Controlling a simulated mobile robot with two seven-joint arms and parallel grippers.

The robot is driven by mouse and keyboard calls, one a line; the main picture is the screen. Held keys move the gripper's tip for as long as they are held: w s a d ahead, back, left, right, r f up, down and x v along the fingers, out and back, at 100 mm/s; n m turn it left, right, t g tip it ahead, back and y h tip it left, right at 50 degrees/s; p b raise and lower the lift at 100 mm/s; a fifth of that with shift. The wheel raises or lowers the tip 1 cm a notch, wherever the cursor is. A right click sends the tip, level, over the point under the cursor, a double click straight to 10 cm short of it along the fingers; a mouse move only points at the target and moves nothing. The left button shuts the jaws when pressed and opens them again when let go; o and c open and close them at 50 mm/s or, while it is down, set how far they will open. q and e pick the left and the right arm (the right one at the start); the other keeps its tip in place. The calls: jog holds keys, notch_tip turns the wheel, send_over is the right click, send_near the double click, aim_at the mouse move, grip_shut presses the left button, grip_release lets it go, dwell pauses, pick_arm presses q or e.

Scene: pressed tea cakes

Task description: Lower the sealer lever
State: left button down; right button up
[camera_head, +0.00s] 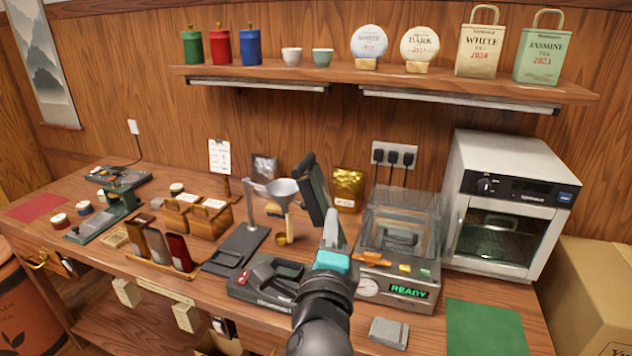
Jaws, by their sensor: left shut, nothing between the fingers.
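A low dark sealer base (262,278) sits on the counter near the middle front. A dark flat lever (312,188) stands raised and tilted behind it; its lower end is partly hidden by my gripper. My left gripper (335,220) comes up from the bottom of the picture, with grey fingers and a teal part below them. It is shut and empty, in front and to the right of the lever's lower part. I cannot tell whether it touches the lever. My right gripper is out of view.
A clear-lidded machine (398,285) showing READY stands close on the right, with a white oven (515,205) beyond. A funnel stand (250,225) and dark, red and brown packets (178,250) are left. A green mat (485,328) lies bare at front right.

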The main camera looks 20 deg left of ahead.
pick_arm(q)
jog(key=shift+s+r, duration=0.1)
jog(key=shift+r, duration=0.4)
send_near(311, 178)
jog(key=w+d+r, duration=0.2)
jog(key=w+d, duration=0.1)
jog(key=w, duration=0.2)
jog(key=shift+w+a+r+p, duration=0.15)
jog(key=shift+a+p, duration=0.1)
jog(key=shift+a, duration=0.3)
jog(key=shift+s+a+r+p, duration=0.1)
jog(key=shift+a+r+p, duration=0.15)
jog(key=shift+a, duration=0.25)
jog(key=shift+w+a+r+p, duration=0.1)
jog(key=shift+a+p, duration=0.15)
jog(key=shift+a, duration=0.3)
jog(key=shift+a, duration=0.15)
